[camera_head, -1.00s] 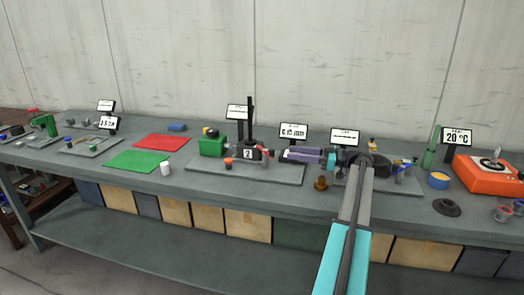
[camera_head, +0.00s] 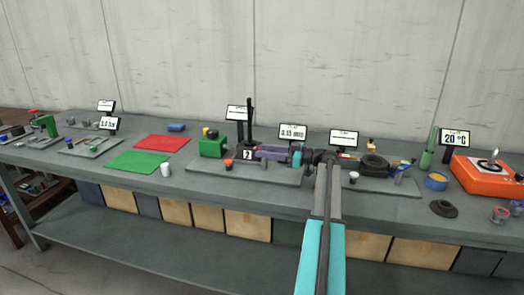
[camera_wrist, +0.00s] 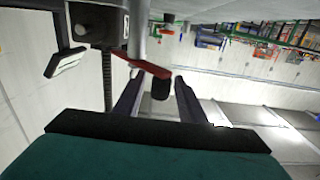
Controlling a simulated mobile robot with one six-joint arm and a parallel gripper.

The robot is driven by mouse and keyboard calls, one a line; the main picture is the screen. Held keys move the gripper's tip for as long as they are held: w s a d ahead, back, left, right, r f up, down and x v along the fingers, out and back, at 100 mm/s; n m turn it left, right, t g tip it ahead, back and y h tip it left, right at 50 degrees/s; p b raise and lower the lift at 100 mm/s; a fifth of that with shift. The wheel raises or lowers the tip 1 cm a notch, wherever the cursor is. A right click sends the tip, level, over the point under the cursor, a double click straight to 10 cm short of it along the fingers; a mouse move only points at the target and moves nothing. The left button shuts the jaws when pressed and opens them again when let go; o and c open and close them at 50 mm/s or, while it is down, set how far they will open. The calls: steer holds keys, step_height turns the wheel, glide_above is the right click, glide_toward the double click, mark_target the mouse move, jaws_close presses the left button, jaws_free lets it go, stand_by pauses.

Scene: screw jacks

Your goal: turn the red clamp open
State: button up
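The red clamp (camera_wrist: 142,68) shows in the wrist view as a red lever with a dark knob (camera_wrist: 160,88) at its end, next to a metal column. My gripper (camera_wrist: 158,82) is open, with one dark finger on each side of the knob. The knob lies between the fingers, with gaps visible on both sides. In the head view my gripper (camera_head: 262,153) reaches left toward the black stand (camera_head: 250,118) with the "?" label (camera_head: 247,155). There the fingers hide most or all of the clamp.
The stand is on a grey plate (camera_head: 225,176) with a green block (camera_head: 212,146) at left. A small display (camera_head: 292,132) stands behind my gripper. A white cup (camera_head: 165,170) and green mat (camera_head: 138,161) lie left. An orange device (camera_head: 478,173) stands far right.

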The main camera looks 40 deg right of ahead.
steer(key=shift+w+a, duration=0.35)
steer(key=shift+w, duration=0.3)
jaws_close()
